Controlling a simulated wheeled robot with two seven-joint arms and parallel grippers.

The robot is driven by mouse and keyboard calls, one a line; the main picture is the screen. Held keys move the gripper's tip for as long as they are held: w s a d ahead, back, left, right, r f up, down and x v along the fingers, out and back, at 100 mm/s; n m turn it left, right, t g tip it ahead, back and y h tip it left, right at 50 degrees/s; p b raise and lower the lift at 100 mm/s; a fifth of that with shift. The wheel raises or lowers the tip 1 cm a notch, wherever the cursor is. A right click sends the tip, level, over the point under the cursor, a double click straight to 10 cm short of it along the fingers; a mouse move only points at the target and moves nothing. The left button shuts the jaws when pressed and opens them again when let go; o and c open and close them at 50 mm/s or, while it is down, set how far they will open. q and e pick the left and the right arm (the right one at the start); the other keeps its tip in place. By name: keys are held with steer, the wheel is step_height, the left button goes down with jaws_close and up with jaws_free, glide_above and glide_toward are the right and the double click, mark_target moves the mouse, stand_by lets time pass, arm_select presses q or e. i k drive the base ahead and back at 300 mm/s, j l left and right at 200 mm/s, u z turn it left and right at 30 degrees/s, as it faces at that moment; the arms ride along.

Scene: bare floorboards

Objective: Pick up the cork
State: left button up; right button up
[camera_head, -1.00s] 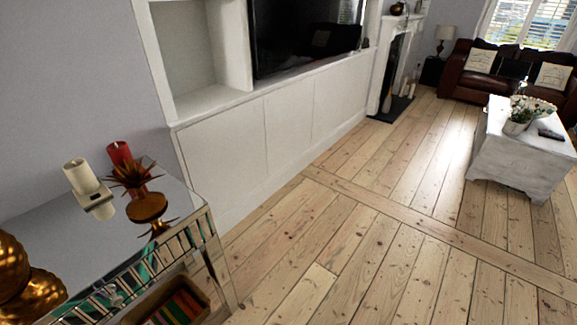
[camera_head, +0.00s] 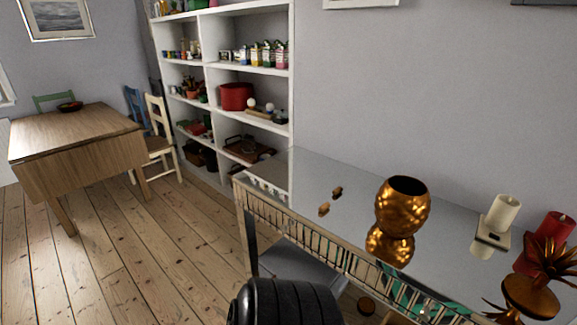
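A small brown piece that looks like the cork (camera_head: 337,191) lies on the mirrored tabletop (camera_head: 310,172), left of a round gold vase (camera_head: 403,200). A brown shape just in front of it looks like its reflection in the glossy top. Neither of my grippers is in view. Nothing touches the cork.
A white candle (camera_head: 503,211), a red candle (camera_head: 556,227) and a copper flower-shaped holder (camera_head: 531,292) stand on the right of the tabletop. A grey chair (camera_head: 300,268) is against its front. White shelves (camera_head: 292,100) stand behind left. A wooden table (camera_head: 75,135) is far left; floorboards between are clear.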

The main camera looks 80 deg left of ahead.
mark_target(326, 204)
steer(key=u, duration=2.35)
steer(key=i+l+u, duration=0.1)
steer(key=l+u, duration=0.2)
steer(key=j, duration=0.1)
